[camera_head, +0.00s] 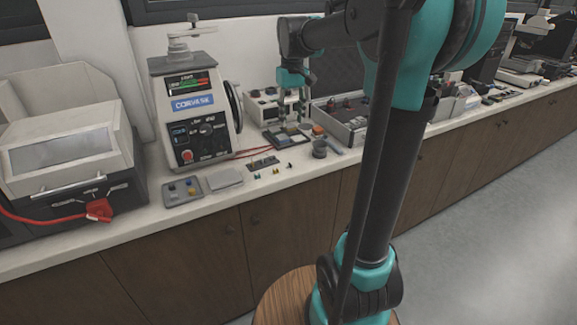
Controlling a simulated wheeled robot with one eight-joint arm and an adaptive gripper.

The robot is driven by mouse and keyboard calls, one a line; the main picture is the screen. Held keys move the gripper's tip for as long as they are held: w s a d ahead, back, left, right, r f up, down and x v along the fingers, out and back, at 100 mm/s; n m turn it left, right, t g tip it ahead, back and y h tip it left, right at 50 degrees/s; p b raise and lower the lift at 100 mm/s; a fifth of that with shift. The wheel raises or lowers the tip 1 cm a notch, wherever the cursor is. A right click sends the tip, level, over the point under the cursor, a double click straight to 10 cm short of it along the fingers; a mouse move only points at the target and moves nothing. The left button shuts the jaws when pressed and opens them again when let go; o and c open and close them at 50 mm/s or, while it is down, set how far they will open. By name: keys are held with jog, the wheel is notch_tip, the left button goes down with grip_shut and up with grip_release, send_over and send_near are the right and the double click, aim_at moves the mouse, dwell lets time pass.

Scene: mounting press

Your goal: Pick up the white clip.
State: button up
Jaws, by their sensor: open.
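My gripper (291,119) reaches over the bench from above, its fingers pointing down and spread apart. Several tiny pieces, some yellow, stand on the bench in front of the tray, but none is clearly a white clip.
The mounting press (192,105) stands left of the tray, with a boxy machine (70,150) further left. A grey instrument case (345,125) is close on the right. A round dark pot (320,149) stands in front of it. Bare bench lies along the front edge.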

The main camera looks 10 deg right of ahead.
aim_at(291, 164)
notch_tip(291, 164, down, 17)
jog(key=shift+a+f, duration=0.1)
jog(key=shift+a, duration=0.05)
dwell(0.6)
jog(key=shift+c, duration=0.4)
jog(key=shift+w, duration=0.1)
grip_shut()
